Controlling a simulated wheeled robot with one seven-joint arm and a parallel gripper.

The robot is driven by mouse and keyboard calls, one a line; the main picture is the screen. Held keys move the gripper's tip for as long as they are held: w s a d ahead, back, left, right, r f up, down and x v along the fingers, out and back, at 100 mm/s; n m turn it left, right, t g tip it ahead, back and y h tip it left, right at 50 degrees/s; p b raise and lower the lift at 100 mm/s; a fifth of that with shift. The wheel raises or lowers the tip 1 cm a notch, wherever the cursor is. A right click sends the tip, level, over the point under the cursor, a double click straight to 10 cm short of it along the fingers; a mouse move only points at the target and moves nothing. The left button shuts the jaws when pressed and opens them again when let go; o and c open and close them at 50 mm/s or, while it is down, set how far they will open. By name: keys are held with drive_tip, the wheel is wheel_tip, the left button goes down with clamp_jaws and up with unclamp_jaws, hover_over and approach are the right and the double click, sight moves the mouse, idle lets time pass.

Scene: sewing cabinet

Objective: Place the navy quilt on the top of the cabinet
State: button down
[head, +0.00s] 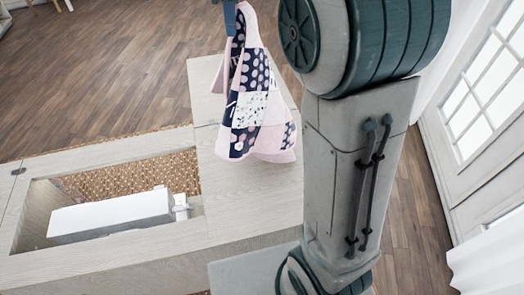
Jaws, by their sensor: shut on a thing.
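The navy quilt (252,105) is a patchwork of navy, pink and white pieces with dots. It hangs in folds from my gripper (230,18), which shows only in part at the top edge of the head view and is shut on its upper end. The cabinet (235,195) has a pale wood top. The quilt hangs in front of the right part of this top in the picture. I cannot tell whether its lower edge touches the wood.
A white sewing machine (112,214) sits in the open recess at the left of the cabinet top. The wood to the right of the recess is bare. My arm covers the right middle of the view. A white paned door (485,90) stands at the right.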

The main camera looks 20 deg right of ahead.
drive_tip(key=a+r+n, duration=0.2)
drive_tip(key=a+n, duration=0.7)
drive_tip(key=a, duration=1.5)
drive_tip(key=d+f, duration=2.5)
drive_tip(key=d, duration=0.3)
drive_tip(key=d+f, duration=2.5)
drive_tip(key=d, duration=0.3)
drive_tip(key=shift+f+m, duration=0.3)
drive_tip(key=shift+f, duration=0.1)
drive_tip(key=c, duration=1.2)
unclamp_jaws()
drive_tip(key=d+r+p, duration=0.3)
drive_tip(key=d+r, duration=0.1)
drive_tip(key=r, duration=0.6)
drive_tip(key=shift+p, duration=0.3)
